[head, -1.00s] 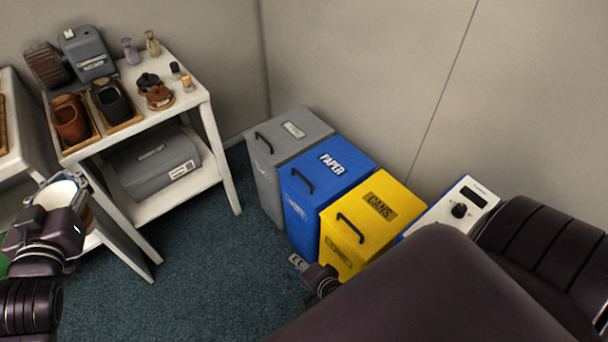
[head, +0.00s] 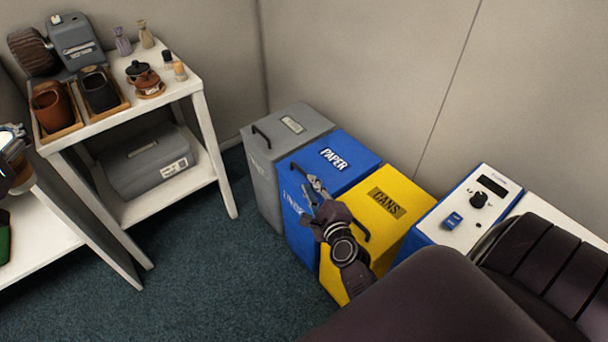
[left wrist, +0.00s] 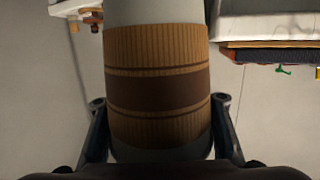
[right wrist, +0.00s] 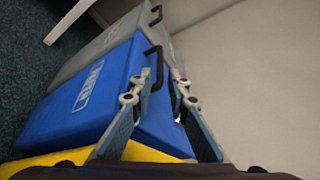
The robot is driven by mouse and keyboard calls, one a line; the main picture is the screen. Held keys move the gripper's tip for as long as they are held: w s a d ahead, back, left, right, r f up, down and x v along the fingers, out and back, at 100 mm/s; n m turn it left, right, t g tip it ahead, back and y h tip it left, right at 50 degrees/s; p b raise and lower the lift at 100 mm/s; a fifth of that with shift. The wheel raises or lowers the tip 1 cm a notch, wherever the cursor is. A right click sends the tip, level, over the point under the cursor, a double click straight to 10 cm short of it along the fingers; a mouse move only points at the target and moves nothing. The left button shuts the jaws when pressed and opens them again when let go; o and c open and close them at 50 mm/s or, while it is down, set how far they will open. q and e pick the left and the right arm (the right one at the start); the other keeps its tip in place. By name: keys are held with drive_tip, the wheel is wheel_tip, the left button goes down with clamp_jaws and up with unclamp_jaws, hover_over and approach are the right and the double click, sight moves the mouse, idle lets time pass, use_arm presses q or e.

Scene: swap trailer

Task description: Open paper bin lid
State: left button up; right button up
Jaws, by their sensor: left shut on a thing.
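The blue paper bin (head: 340,150) stands between the grey and yellow bins, and its lid, lettered PAPER, is shut. My right gripper (head: 314,188) is over the front part of that lid, fingers apart and empty. In the right wrist view the lid's black handle (right wrist: 157,65) shows between and just beyond the fingertips of my right gripper (right wrist: 160,78); I cannot tell whether they touch. My left gripper (left wrist: 160,104) is shut on a cup with a brown banded sleeve (left wrist: 158,85); it is cut off at the left edge of the head view.
The grey bin (head: 285,130) and yellow bin (head: 385,210) flank the paper bin closely. A white-topped blue device (head: 468,210) stands at right. A white shelf table (head: 190,85) with jars and a printer is at left. Dark carpet (head: 220,270) is clear.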

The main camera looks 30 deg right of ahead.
sight(304, 173)
drive_tip(key=b+x, duration=0.1)
drive_tip(key=x, duration=0.5)
drive_tip(key=shift+w+d+f, duration=0.1)
drive_tip(key=shift+w, duration=0.25)
drive_tip(key=shift+c, duration=0.3)
clamp_jaws()
